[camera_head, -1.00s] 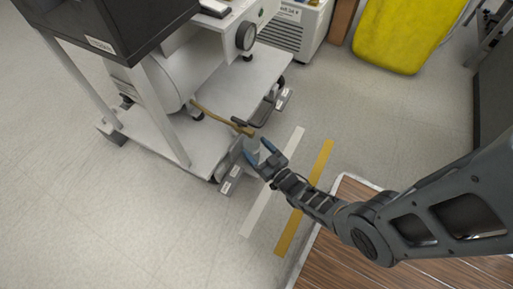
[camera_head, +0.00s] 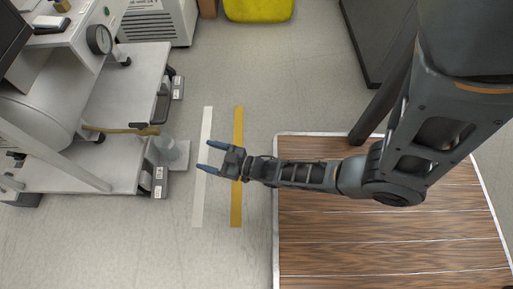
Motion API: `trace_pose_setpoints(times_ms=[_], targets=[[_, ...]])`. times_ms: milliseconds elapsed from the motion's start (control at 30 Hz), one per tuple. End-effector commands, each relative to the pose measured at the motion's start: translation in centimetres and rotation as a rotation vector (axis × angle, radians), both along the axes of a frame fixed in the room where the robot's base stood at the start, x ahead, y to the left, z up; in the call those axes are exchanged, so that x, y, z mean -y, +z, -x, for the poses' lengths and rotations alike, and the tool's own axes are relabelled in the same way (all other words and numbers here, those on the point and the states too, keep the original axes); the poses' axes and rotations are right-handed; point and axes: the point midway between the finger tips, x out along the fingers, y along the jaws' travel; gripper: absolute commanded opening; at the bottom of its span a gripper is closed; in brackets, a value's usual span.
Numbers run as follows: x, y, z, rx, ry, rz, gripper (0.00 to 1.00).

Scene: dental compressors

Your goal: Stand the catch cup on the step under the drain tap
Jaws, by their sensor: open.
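A translucent grey catch cup (camera_head: 168,149) stands upright on the grey step (camera_head: 179,160) at the compressor cart's right edge. The brass drain tap (camera_head: 148,131), at the end of a tan pipe, reaches out to the cup's upper left; from above I cannot tell if it is exactly over the cup's mouth. My gripper (camera_head: 212,157) is to the right of the cup, apart from it, over the white floor stripe. Its blue-tipped fingers are spread open, point left and hold nothing.
The compressor cart (camera_head: 115,170) with tank and gauge (camera_head: 99,39) fills the left. White (camera_head: 203,190) and yellow (camera_head: 237,205) stripes mark the floor. A wooden platform (camera_head: 360,240) lies at right. A yellow bin (camera_head: 258,8) stands at the back. Floor at lower left is clear.

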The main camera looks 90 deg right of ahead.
Motion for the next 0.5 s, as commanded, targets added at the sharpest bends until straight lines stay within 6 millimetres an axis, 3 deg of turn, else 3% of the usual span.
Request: trace_pose_setpoints(times_ms=[33,267,500], targets=[[-0.9,1.2,1.8,-0.017,0.022,0.007,0.76],[-5.2,7.8,7.3,-0.078,0.106,0.013,0.76],[-10.1,17.6,11.9,-0.135,0.188,-0.019,0.76]])
